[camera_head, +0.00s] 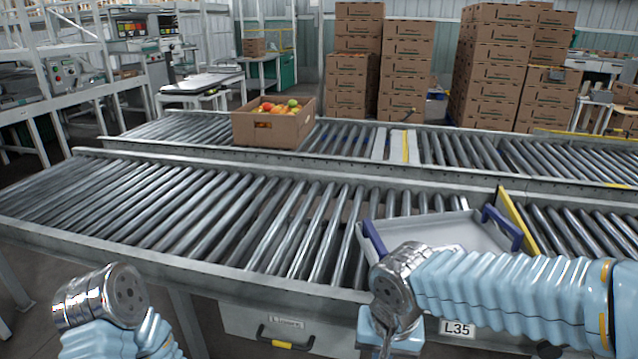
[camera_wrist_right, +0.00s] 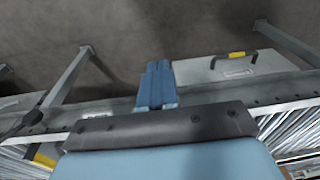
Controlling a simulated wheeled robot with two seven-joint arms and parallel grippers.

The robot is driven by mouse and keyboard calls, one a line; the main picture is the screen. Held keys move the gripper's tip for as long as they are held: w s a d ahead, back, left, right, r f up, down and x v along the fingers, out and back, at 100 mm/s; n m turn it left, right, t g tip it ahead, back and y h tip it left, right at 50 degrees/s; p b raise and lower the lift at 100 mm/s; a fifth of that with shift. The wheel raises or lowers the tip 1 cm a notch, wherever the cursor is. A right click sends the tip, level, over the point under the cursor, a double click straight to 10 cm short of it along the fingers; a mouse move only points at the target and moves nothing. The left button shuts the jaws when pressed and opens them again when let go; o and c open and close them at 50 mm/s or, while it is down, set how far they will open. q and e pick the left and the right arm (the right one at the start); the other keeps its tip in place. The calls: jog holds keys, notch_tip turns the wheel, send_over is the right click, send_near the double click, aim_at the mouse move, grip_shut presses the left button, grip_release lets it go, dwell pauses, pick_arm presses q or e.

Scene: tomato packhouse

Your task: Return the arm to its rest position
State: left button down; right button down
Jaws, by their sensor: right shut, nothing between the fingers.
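My right arm (camera_head: 520,290) comes in from the right in its light-blue sleeve. Its bent silver joint (camera_head: 398,285) is in front of the near conveyor's edge, close to the grey tray. In the right wrist view my right gripper (camera_wrist_right: 157,70) is shut, its blue fingers together with nothing between them. It is over the conveyor's front side, with grey floor beyond. My left arm (camera_head: 110,310) shows at the lower left as a silver joint and blue sleeve, apart from the conveyor. Its gripper is out of the picture.
A grey tray (camera_head: 455,231) with blue handles lies on the near roller conveyor (camera_head: 200,215), beside a yellow-edged divider (camera_head: 517,222). A drawer (camera_head: 255,325) is below the front rail. A cardboard box (camera_head: 270,130) of tomatoes stands on the far conveyor. The near rollers at left are clear.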

jog(key=s+f+y+p, duration=0.1)
jog(key=s+f+y, duration=0.1)
jog(key=f, duration=1.4)
jog(key=s+d+f+y, duration=0.1)
jog(key=s+f, duration=0.3)
jog(key=f, duration=1.2)
jog(key=shift+d+f+y+p, duration=0.3)
jog(key=shift+f+y+p, duration=0.05)
jog(key=shift+y, duration=0.05)
jog(key=shift+w, duration=0.1)
